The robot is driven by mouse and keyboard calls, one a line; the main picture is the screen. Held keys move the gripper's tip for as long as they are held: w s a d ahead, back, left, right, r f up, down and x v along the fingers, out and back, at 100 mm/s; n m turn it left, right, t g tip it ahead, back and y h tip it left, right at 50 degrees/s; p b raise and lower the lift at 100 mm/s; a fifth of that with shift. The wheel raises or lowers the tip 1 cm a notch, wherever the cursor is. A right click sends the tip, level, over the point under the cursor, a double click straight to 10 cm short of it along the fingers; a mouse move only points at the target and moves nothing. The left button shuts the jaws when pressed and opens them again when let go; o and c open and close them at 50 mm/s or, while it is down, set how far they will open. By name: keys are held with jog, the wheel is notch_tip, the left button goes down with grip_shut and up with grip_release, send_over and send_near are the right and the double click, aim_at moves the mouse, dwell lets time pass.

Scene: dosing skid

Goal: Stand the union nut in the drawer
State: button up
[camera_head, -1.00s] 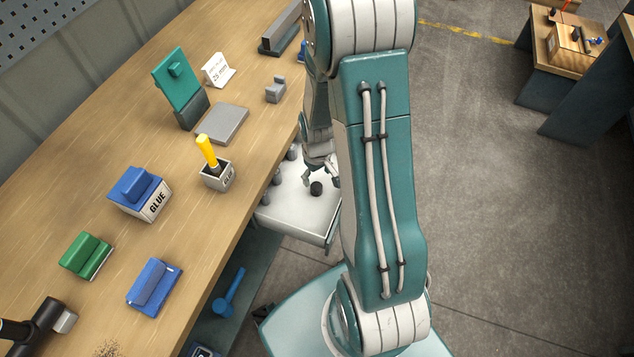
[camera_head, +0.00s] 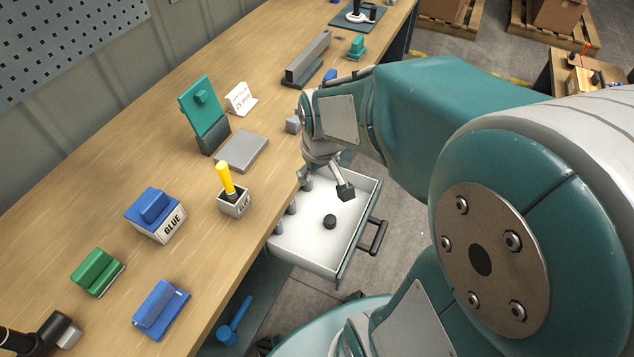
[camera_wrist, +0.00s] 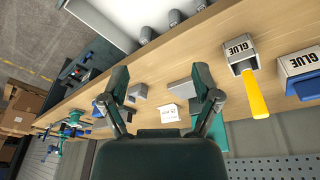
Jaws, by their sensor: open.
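The white drawer (camera_head: 300,252) is pulled out below the bench edge. A small dark round piece, which looks like the union nut (camera_head: 330,221), rests on its floor, apart from the walls. Whether it stands or lies flat is hard to tell. My gripper (camera_head: 345,192) is above the drawer's far part, partly hidden by my arm. In the wrist view my gripper (camera_wrist: 162,86) is open, with nothing between the fingers, and faces the bench top. The drawer's white inside (camera_wrist: 130,12) shows at the top there; the nut does not.
Several grey fittings (camera_head: 291,206) stand along the drawer's bench side. The drawer handle (camera_head: 373,236) sticks out at the front. On the bench are a glue box (camera_head: 158,222), a small glue holder (camera_head: 234,206) with a yellow-handled tool, a grey plate (camera_head: 242,151) and a teal stand (camera_head: 203,112).

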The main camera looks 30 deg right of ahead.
jog(key=s+a+r+t, duration=0.3)
jog(key=s+a+r, duration=0.2)
jog(key=s+r, duration=0.5)
jog(key=shift+s+a+r+m, duration=0.2)
jog(key=shift+a+r+m, duration=0.1)
jog(key=shift+r, duration=0.2)
